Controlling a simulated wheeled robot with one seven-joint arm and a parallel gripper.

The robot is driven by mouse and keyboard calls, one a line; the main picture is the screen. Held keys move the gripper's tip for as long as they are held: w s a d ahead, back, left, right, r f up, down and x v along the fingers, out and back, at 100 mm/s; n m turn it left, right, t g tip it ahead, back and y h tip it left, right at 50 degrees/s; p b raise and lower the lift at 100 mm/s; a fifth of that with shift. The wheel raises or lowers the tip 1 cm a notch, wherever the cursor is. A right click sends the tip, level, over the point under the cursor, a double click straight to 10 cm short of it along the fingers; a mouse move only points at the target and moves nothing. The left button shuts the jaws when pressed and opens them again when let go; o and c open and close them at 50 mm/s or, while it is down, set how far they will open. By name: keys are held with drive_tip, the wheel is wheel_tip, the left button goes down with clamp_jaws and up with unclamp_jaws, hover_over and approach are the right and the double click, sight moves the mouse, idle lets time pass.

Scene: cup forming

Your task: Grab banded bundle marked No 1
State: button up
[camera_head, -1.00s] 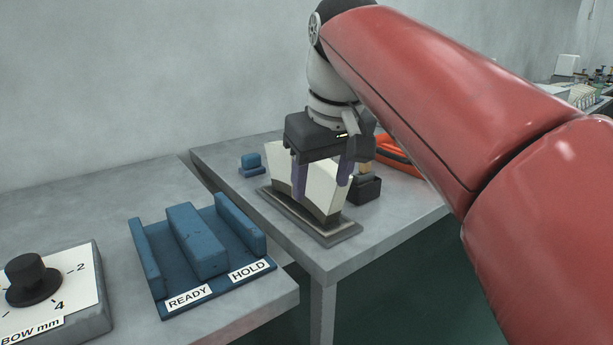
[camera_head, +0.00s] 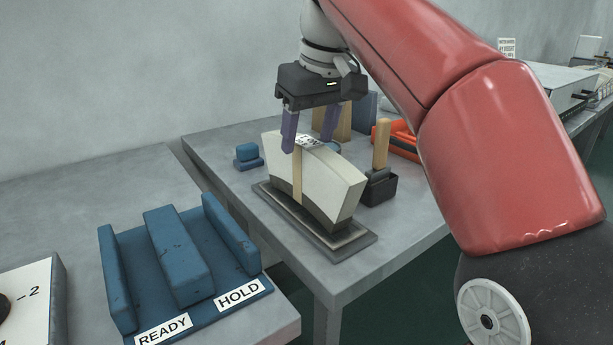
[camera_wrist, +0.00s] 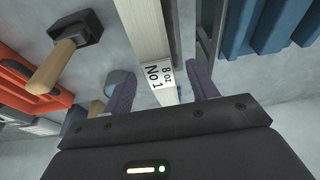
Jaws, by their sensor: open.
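The banded bundle marked No 1 (camera_head: 328,180) is a pale, curved fan-shaped stack with a tan band around its middle and a label on top. It stands in a dark grey base (camera_head: 350,240) on the far table. In the wrist view the label (camera_wrist: 158,75) reads "8 oz No 1" on the bundle's narrow top. My gripper (camera_head: 309,146) is open, with its purple fingers pointing down at the bundle's top edge. In the wrist view the fingertips (camera_wrist: 165,78) sit on either side of the bundle, apart from it. Nothing shows held.
A dark block with an upright wooden handle (camera_head: 381,145) stands close right of the bundle. An orange item (camera_head: 400,140) lies behind it, and a small blue block (camera_head: 247,157) at left. A blue rack labelled READY and HOLD (camera_head: 190,260) is on the near table.

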sight(306, 142)
drive_tip(key=b+x, duration=0.1)
drive_tip(key=x, duration=0.3)
drive_tip(key=shift+w+f, duration=0.25)
drive_tip(key=shift+f, duration=0.15)
drive_tip(key=shift+a, duration=0.1)
clamp_jaws()
